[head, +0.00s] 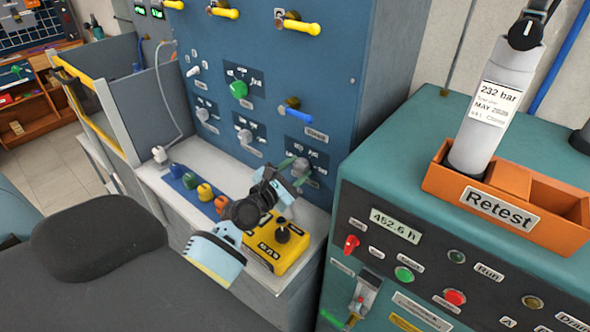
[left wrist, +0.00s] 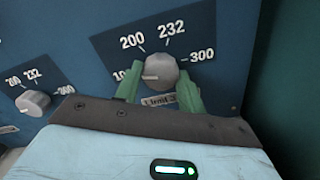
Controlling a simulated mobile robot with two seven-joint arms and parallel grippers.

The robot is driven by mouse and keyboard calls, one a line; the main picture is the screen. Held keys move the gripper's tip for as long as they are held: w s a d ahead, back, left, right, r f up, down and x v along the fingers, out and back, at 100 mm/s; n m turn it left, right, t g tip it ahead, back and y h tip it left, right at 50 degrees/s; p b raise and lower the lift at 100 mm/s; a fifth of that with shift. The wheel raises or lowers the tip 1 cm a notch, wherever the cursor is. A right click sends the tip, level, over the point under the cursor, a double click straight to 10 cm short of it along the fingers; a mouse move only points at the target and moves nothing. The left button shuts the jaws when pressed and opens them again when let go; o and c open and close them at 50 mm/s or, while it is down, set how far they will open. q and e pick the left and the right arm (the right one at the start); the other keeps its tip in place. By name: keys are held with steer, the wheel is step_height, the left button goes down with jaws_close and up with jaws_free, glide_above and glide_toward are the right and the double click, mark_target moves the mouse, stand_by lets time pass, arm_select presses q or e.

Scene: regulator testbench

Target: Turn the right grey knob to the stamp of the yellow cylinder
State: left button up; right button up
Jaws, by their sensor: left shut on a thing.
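The right grey knob (head: 302,166) is low on the blue panel's right side. In the left wrist view this knob (left wrist: 160,72) has marks 200, 232 and 300 around it and a partly hidden mark at its left. Its pale pointer line points left, toward the partly hidden mark. My left gripper (head: 290,169) is shut on this knob, with one green fingertip on each side (left wrist: 160,84). A pale grey cylinder (head: 485,125) labelled 232 bar stands tilted in the picture at the right. I see no clearly yellow cylinder. My right gripper is not in view.
Another grey knob (head: 245,136) is left of the held one; a green knob (head: 239,89) is above it. A yellow box (head: 280,250) sits on the ledge below my wrist. The orange Retest crate (head: 435,181) stands on the teal cabinet (head: 385,130) at the right.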

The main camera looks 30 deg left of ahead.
arm_select(q)
steer(key=m, duration=0.3)
steer(key=shift+r+m, duration=0.1)
steer(key=shift+m, duration=0.3)
steer(key=shift+m+p, duration=0.4)
steer(key=shift+m, duration=1.8)
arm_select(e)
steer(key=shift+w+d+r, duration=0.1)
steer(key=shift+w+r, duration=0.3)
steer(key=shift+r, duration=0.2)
arm_select(q)
steer(key=o, duration=1)
steer(key=shift+s+a, duration=0.2)
steer(key=shift+s, duration=1.75)
steer(key=shift+s+a, duration=0.15)
steer(key=shift+s, duration=1.8)
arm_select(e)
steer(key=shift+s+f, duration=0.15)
